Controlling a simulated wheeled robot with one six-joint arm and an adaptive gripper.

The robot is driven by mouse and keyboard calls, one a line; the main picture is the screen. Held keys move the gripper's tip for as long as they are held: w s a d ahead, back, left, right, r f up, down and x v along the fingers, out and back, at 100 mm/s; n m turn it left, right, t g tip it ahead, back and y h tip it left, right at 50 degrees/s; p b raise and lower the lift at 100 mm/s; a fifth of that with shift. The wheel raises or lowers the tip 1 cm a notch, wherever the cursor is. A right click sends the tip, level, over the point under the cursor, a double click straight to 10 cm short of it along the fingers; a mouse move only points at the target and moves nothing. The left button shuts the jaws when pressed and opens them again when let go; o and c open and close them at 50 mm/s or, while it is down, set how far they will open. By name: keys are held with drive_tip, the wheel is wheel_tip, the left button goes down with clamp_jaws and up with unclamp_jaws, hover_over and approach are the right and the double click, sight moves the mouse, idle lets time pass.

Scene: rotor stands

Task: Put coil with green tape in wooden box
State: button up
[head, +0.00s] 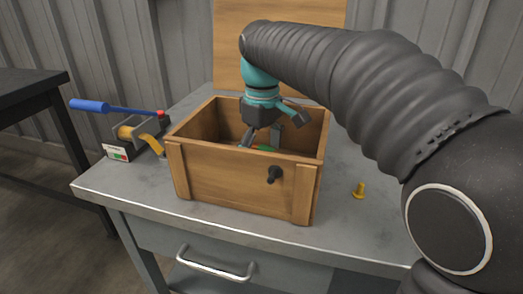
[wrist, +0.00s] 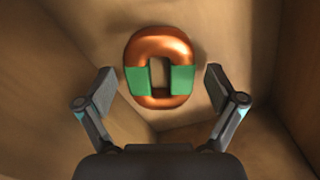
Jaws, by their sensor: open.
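The wooden box (head: 225,178) stands open on the grey table, and its wooden walls surround the wrist view. My gripper (head: 258,143) reaches down into it from above. In the wrist view my gripper (wrist: 160,88) is open, with one finger on each side of the coil. The copper coil with green tape (wrist: 160,45) is inside the box, just beyond the fingertips, with a gap to each finger. In the head view only a small green and copper bit of the coil (head: 267,148) shows; the front wall and my gripper hide the rest.
A yellow peg-like piece (head: 359,189) stands on the table (head: 225,213) at right.

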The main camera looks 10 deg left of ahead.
wheel_tip(320, 180, up, 12)
drive_tip(key=p, duration=0.2)
drive_tip(key=shift+r, duration=0.15)
idle(1.3)
